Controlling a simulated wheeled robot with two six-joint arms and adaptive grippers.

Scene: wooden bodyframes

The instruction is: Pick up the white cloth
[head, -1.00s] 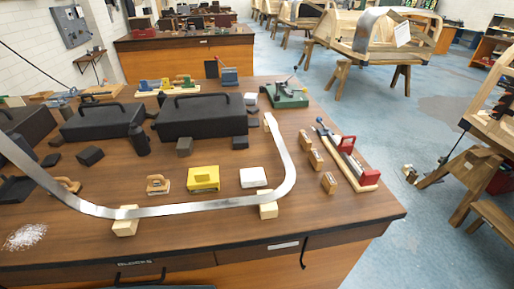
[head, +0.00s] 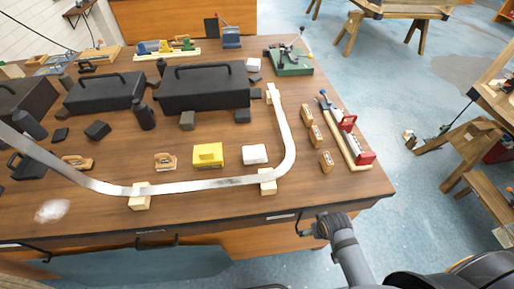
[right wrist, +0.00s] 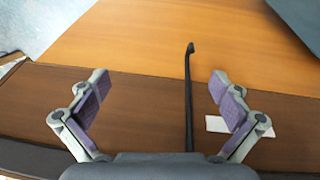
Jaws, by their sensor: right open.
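A small white folded block-like piece (head: 255,154), which may be the cloth, lies on the wooden bench top right of a yellow box (head: 208,154). A similar white piece (head: 253,65) lies further back, beside the black cases. My right gripper (head: 308,228) is low at the bench's front edge, apart from both white pieces. The right wrist view shows its purple-padded fingers (right wrist: 160,88) wide open, with nothing held between them. They face the bench's drawer front. My left gripper is out of view.
A curved metal strip (head: 215,185) on wooden blocks runs in front of the near white piece and bends up at its right. Small wooden blocks (head: 316,136) and a red tool (head: 365,158) stand to the right. A black drawer handle (right wrist: 188,90) projects between the fingers.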

